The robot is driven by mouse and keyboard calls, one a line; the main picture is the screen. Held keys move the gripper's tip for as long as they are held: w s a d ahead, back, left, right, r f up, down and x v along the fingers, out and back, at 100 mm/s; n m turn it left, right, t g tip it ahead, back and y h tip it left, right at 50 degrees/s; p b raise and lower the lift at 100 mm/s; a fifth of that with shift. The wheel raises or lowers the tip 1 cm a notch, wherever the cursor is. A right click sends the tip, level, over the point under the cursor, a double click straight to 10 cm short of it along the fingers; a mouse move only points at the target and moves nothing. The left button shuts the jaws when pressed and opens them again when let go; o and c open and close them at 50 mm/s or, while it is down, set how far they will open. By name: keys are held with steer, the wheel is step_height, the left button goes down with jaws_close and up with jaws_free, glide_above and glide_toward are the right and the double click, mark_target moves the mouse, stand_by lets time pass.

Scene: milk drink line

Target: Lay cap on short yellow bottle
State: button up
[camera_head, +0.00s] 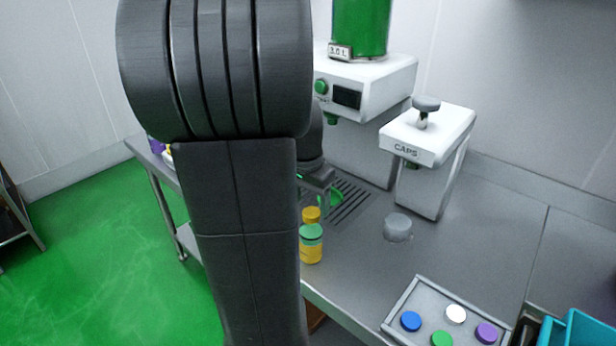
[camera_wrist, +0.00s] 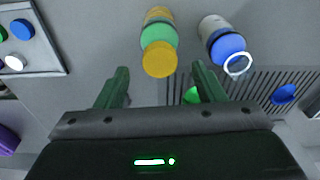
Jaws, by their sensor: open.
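The short yellow bottle (camera_head: 311,254) stands upright near the table's front edge. It has a green band, and a yellow cap (camera_head: 311,214) shows at its top. In the wrist view the round yellow cap (camera_wrist: 159,60) overlaps the bottle's green band (camera_wrist: 160,36). I cannot tell whether the cap is fully seated. My gripper (camera_wrist: 160,82) is open. Its fingers are apart on the left and right, with the cap between and just beyond their tips. In the head view my arm hides most of the gripper.
A white bottle with a blue shoulder (camera_wrist: 224,42) stands close right of the yellow one in the wrist view. A slotted grate (camera_head: 352,201) lies below the white machine (camera_head: 375,84). The CAPS machine (camera_head: 430,160) and a cap tray (camera_head: 464,336) stand to the right.

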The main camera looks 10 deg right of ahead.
step_height(320, 180, up, 12)
steer(key=s+a, duration=0.1)
stand_by(0.5)
steer(key=f, duration=0.9)
steer(key=w+d+f, duration=0.1)
steer(key=f, duration=0.3)
steer(key=shift+f, duration=0.25)
steer(key=shift+w+d+r+p, duration=0.1)
steer(key=shift+r+p, duration=0.35)
steer(key=shift+r, duration=0.2)
